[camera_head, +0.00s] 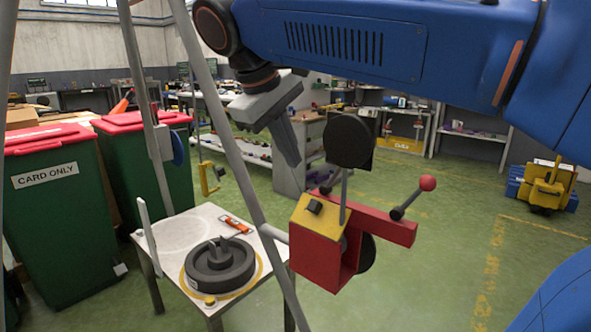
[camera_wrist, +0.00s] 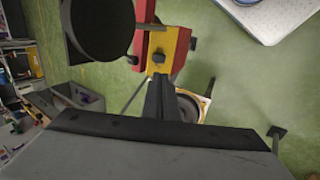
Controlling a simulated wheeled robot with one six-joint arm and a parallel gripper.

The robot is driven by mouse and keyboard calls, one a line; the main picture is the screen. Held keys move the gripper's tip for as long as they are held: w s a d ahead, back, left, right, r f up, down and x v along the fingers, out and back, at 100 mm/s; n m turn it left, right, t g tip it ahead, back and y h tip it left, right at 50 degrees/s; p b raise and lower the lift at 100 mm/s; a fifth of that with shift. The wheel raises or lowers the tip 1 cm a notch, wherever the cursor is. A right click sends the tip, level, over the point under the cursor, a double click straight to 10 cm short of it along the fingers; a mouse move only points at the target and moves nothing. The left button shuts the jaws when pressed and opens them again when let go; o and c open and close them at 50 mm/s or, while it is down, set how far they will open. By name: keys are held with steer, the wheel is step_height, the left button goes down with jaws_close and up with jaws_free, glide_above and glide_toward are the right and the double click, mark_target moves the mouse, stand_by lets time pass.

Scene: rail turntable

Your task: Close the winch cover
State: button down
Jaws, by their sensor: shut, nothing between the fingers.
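The winch (camera_head: 326,255) is a red box on a leg of the grey tripod, with a yellow plate (camera_head: 318,218) bearing a black knob on top. A red arm with a red ball-ended crank (camera_head: 412,197) extends right. A black disc (camera_head: 349,141) stands on a rod above the box. Which part is the cover, and how far it is open, I cannot tell. My gripper (camera_head: 292,163) is shut and empty, pointing down above and left of the yellow plate. In the wrist view, my gripper's fingers (camera_wrist: 164,84) appear just below the yellow plate (camera_wrist: 177,50); contact is unclear.
Tripod legs (camera_head: 235,150) pass close to the winch. A white table (camera_head: 195,215) with a dark round weight (camera_head: 220,265) stands lower left. Green bins (camera_head: 58,215) with red lids are at left.

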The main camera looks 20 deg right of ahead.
steer(key=r, duration=0.1)
steer(key=t+h, duration=0.2)
steer(key=h, duration=0.2)
glide_toward(314, 201)
steer(key=shift+y, duration=0.3)
steer(key=x, duration=0.6)
steer(key=shift+f, duration=0.35)
stand_by(0.4)
steer(key=shift+w+d+r+g+y, duration=0.1)
steer(key=shift+w+d+g+y, duration=0.05)
steer(key=shift+d+g+y, duration=0.3)
steer(key=shift+w+d, duration=0.2)
steer(key=shift+d, duration=0.1)
steer(key=shift+w+d+f, duration=0.25)
steer(key=shift+w+d, duration=0.35)
steer(key=shift+d, duration=0.4)
